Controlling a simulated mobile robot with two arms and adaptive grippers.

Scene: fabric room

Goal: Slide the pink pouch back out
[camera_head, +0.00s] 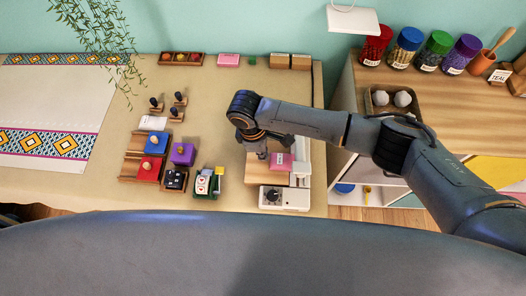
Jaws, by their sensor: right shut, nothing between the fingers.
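A small pink pouch (281,163) lies on the white and wooden device with a black dial (285,197) near the table's front right. Part of the pouch is hidden by my right gripper. My right gripper (265,156) is shut with nothing in it, just at the left end of the pouch; I cannot tell whether it touches it. Another flat pink item (229,60) lies at the table's back edge. My left gripper is not in view.
Red and purple blocks, stamps and a small green device (207,182) stand left of the gripper. A patterned cloth (50,120) covers the left. Jars (407,48) and a basket (392,101) stand on the right counter. The table's middle back is clear.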

